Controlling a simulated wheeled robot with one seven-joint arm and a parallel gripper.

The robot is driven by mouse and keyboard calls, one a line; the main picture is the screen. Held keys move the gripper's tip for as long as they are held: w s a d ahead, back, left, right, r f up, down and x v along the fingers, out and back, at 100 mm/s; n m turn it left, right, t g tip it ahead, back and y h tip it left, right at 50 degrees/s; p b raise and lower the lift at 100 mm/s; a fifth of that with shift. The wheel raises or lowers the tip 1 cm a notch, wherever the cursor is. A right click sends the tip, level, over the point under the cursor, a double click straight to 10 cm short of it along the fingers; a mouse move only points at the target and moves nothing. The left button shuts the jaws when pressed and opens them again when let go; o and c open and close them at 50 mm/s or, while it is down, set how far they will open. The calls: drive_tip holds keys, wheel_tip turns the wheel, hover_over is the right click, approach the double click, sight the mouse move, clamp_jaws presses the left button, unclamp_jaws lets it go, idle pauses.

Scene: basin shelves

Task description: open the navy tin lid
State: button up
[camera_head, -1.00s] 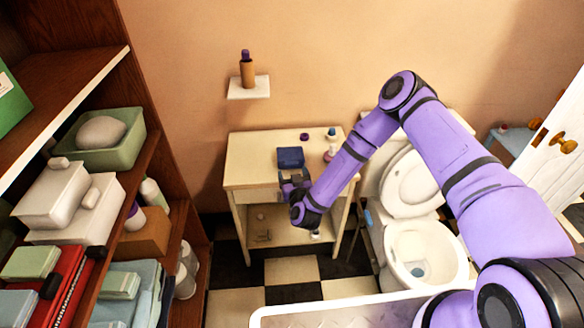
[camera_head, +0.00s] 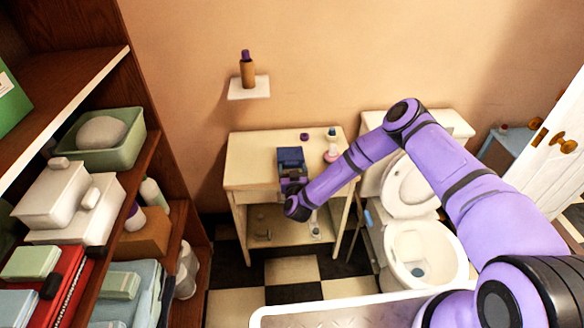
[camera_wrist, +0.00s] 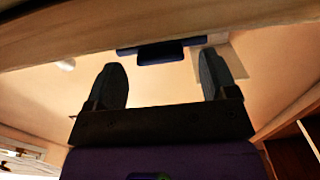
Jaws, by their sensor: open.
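The navy tin (camera_head: 291,156) stands on the cream table top, and its lid looks shut. My gripper (camera_head: 292,182) is at the front side of the tin and partly covers its near face. In the wrist view my gripper (camera_wrist: 163,68) is open, with two dark fingers spread wide and nothing held. A navy strip with a tab, part of the tin (camera_wrist: 165,52), shows beyond and between the fingertips. I cannot tell from this view whether the fingers touch it.
The cream table (camera_head: 250,170) also bears a small purple cap (camera_head: 304,137) and a pink-based bottle (camera_head: 331,148). A toilet (camera_head: 425,250) stands to the right. A loaded brown shelf (camera_head: 140,190) is on the left. The table edge (camera_wrist: 80,32) crosses the top of the wrist view.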

drive_tip(key=shift+w, duration=0.8)
drive_tip(key=shift+c, duration=0.3)
